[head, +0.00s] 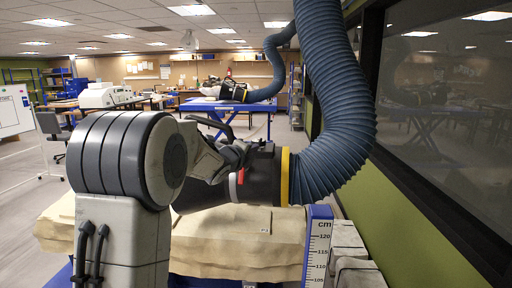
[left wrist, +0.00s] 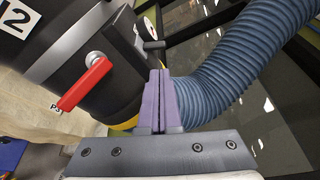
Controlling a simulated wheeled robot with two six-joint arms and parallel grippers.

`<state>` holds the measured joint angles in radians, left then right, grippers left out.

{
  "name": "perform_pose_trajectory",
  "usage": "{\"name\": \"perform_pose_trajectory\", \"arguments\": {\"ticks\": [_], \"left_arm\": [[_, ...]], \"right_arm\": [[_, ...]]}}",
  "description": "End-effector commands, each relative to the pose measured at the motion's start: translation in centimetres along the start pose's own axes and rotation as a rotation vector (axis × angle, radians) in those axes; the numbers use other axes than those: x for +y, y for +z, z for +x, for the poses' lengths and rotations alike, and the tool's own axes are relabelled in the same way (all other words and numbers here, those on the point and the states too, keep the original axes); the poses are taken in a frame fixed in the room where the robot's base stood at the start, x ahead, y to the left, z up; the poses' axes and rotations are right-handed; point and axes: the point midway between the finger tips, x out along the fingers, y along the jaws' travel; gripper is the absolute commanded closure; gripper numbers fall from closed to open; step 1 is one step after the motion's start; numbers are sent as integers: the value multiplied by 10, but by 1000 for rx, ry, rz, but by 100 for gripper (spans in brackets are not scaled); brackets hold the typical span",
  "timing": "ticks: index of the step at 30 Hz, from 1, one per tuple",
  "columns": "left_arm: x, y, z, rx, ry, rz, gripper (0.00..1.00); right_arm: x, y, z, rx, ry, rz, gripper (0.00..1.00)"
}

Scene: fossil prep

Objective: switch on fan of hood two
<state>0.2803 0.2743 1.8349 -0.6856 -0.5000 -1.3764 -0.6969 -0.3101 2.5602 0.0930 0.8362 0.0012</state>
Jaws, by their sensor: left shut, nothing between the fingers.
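Hood two is a black extraction nozzle (head: 262,180) with a yellow ring and a thick blue hose (head: 335,100). In the left wrist view its black body (left wrist: 60,55) carries a white label with a 2 (left wrist: 18,17). A red handle (left wrist: 84,84) on a round silver pivot sticks out of the body. A small grey peg or lever (left wrist: 152,45) on a dark bracket shows just beyond my fingertips. My left gripper (left wrist: 160,74) is shut and empty, close to that peg; I cannot tell whether they touch. In the head view my left gripper (head: 240,153) is at the hood's top. My right gripper is not in view.
A tan-covered block (head: 240,245) lies below the hood. A blue centimetre scale (head: 318,245) and grey blocks (head: 352,255) stand right of it. A dark window (head: 445,110) runs along the right wall. Another hood (head: 232,90) hangs over a blue table farther back.

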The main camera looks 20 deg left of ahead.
Motion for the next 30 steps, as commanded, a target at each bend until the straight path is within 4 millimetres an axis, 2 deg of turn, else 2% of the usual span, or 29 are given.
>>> {"name": "perform_pose_trajectory", "arguments": {"ticks": [9, 15, 30], "left_arm": [[-3, 0, 58, 2, 2, 0, 100], [-2, 0, 79, 0, 3, 0, 100], [0, -1, 85, 0, 0, -2, 100]], "right_arm": [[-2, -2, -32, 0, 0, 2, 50], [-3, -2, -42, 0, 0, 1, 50], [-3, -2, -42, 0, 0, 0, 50]]}}
